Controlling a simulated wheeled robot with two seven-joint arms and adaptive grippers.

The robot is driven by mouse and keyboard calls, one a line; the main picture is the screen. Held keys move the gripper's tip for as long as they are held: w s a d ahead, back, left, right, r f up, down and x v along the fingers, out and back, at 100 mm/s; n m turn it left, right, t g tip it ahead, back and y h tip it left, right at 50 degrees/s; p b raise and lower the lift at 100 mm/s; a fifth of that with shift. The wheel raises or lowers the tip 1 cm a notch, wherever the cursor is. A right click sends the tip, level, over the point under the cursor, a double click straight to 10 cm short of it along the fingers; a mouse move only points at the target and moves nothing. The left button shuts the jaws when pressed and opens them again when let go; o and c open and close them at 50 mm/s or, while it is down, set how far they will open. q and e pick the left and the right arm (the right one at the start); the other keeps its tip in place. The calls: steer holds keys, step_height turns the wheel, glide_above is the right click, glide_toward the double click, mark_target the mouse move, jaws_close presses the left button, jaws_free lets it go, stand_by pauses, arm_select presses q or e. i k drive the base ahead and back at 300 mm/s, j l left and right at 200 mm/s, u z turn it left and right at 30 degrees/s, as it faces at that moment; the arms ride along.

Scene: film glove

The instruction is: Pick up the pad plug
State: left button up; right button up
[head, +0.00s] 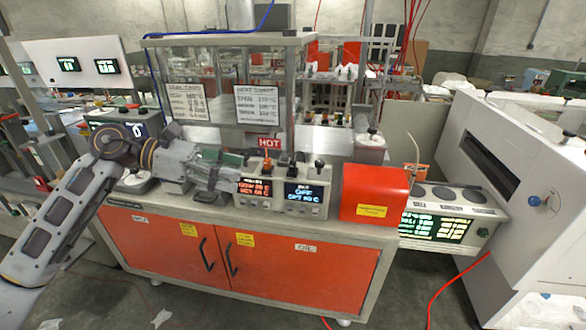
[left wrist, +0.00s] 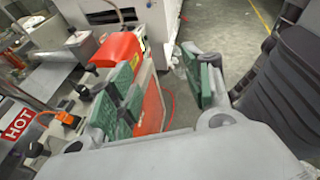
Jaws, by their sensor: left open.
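A small orange piece (head: 267,158), which may be the pad plug, stands on top of the control boxes just below the HOT sign. It also shows at the left of the left wrist view (left wrist: 68,119), outside the jaws. My left gripper (head: 228,172) reaches in from the left above the counter, a little left of the orange piece. In the left wrist view its green-padded fingers (left wrist: 165,85) are spread apart with nothing between them. My right gripper is not in view.
A clear-walled cabinet (head: 228,80) stands behind my gripper. Control boxes with lit displays (head: 305,196) and a red box (head: 374,193) sit along the front of the counter. The orange cupboard (head: 270,262) is below. A large white machine (head: 510,185) stands at the right.

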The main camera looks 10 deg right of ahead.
mark_target(292, 166)
steer(key=i+l, duration=0.2)
steer(key=i, duration=0.25)
steer(key=i+l, duration=0.25)
steer(key=i, duration=0.2)
